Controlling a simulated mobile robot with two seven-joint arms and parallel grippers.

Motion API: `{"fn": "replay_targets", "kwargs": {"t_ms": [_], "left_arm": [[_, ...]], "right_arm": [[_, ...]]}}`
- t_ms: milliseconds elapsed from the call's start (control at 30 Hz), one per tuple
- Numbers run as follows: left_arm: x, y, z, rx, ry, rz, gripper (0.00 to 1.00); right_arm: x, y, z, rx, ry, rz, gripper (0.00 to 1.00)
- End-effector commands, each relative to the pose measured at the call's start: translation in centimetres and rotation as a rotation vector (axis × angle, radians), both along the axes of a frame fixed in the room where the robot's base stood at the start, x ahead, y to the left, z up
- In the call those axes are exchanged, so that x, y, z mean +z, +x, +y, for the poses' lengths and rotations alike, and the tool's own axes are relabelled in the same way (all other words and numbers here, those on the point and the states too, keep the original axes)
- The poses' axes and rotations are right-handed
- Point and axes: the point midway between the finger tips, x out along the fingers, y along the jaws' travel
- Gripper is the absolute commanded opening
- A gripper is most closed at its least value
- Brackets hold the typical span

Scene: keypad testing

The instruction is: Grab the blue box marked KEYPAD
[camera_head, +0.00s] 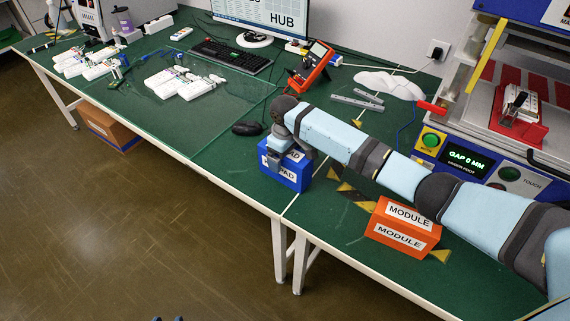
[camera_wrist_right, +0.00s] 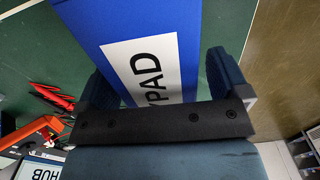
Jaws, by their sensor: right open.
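The blue box (camera_head: 287,177) with white KEYPAD labels stands on the green bench near its front edge. My right gripper (camera_head: 285,157) is at the top of the box and covers part of its label. In the right wrist view, the blue box (camera_wrist_right: 120,22) with its white label lies between the two dark fingers of my right gripper (camera_wrist_right: 160,85). The fingers are open, and I cannot tell whether they touch the box. Two small dark blue tips at the bottom edge of the head view may belong to my left gripper (camera_head: 167,319).
An orange MODULE box (camera_head: 403,228) stands to the right, under my right arm. A black mouse (camera_head: 247,128), a keyboard (camera_head: 231,55) and an orange handheld device (camera_head: 311,68) lie behind. A press machine (camera_head: 468,160) stands at the right. The bench front left of the blue box is clear.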

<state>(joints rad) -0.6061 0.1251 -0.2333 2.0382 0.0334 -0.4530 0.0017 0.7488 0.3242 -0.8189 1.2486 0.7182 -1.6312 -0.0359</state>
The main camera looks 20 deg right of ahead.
Motion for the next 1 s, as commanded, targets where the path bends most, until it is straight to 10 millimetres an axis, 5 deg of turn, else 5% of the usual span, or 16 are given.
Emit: {"fn": "replay_targets", "kwargs": {"t_ms": [300, 567, 1000], "left_arm": [[-0.2, 0.0, 0.0, 0.002, -0.002, 0.005, 0.43], [-0.2, 0.0, -0.1, 0.002, -0.002, 0.005, 0.43], [-0.1, -0.1, -0.1, 0.001, -0.001, 0.006, 0.43]], "right_arm": [[-1.2, 0.0, -0.1, 0.000, -0.001, -0.001, 0.94], [-1.2, 0.0, -0.1, 0.000, 0.000, -0.001, 0.34], [0.0, 0.1, 0.0, 0.000, 0.001, -0.005, 0.33]]}}
